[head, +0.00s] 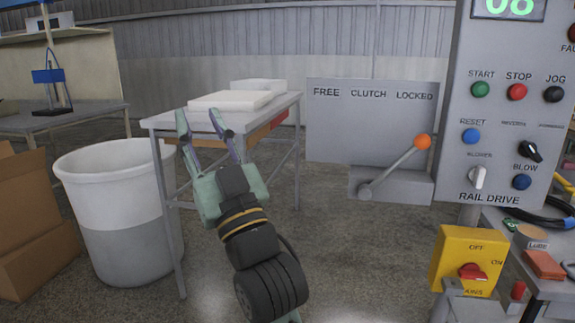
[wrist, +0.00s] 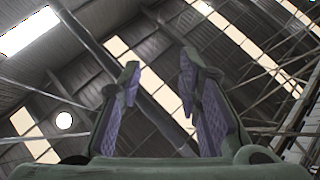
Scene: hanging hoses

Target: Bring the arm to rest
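My gripper (head: 202,122) points up and away in the head view, in front of the small metal table. Its two fingers stand apart with nothing between them. In the wrist view my gripper (wrist: 158,95) is open and empty, with only the roof behind it. My arm rises from the lower middle of the head view, and its lower part is out of frame.
A white and grey bin (head: 120,220) stands left of my arm. The metal table (head: 165,122) bears white slabs (head: 232,101). Right are the clutch lever (head: 395,168), the rail drive panel (head: 510,110) and a yellow switch box (head: 468,258). Floor between arm and panel is clear.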

